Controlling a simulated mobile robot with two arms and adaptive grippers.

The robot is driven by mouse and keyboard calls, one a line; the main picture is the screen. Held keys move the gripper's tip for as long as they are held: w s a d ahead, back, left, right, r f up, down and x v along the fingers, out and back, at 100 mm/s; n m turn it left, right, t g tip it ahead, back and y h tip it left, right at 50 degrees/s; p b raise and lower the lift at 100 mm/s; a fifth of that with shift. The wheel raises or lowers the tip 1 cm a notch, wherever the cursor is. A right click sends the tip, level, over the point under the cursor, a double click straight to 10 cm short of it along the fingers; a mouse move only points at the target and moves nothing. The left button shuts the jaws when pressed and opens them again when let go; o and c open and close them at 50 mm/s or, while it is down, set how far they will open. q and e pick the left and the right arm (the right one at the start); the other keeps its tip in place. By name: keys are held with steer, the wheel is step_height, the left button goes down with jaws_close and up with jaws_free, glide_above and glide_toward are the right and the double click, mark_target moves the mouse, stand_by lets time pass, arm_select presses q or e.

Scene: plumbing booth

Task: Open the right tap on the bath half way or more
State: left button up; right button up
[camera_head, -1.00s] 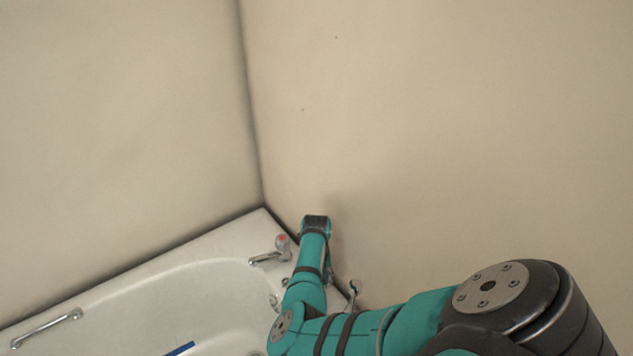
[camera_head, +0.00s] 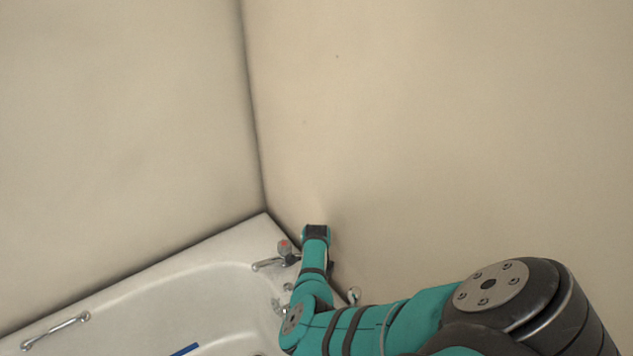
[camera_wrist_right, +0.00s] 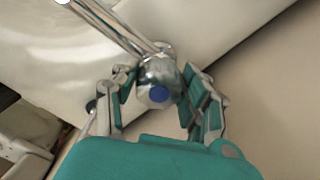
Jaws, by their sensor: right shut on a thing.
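The right tap (camera_wrist_right: 157,70) shows in the right wrist view as a chrome knob with a blue cap (camera_wrist_right: 159,94) and a long chrome spout toward the upper left. My right gripper (camera_wrist_right: 160,84) has its fingers on both sides of this knob and is shut on it. In the head view my right arm covers the gripper and most or all of this tap. The other tap, with a red cap (camera_head: 284,246), stands on the bath's far corner, just left of my arm. My left gripper is in neither view.
The white bath (camera_head: 130,290) fills the lower left, with a chrome grab handle (camera_head: 55,331) and a blue strip (camera_head: 185,350). Beige walls meet just behind its corner. A small chrome piece (camera_head: 353,296) shows right of my arm; I cannot tell what it is.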

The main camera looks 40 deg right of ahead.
steer(key=n+p, duration=0.2)
steer(key=n, duration=0.3)
stand_by(0.5)
steer(key=o, duration=1.2)
steer(key=shift+c, duration=0.2)
step_height(320, 180, up, 12)
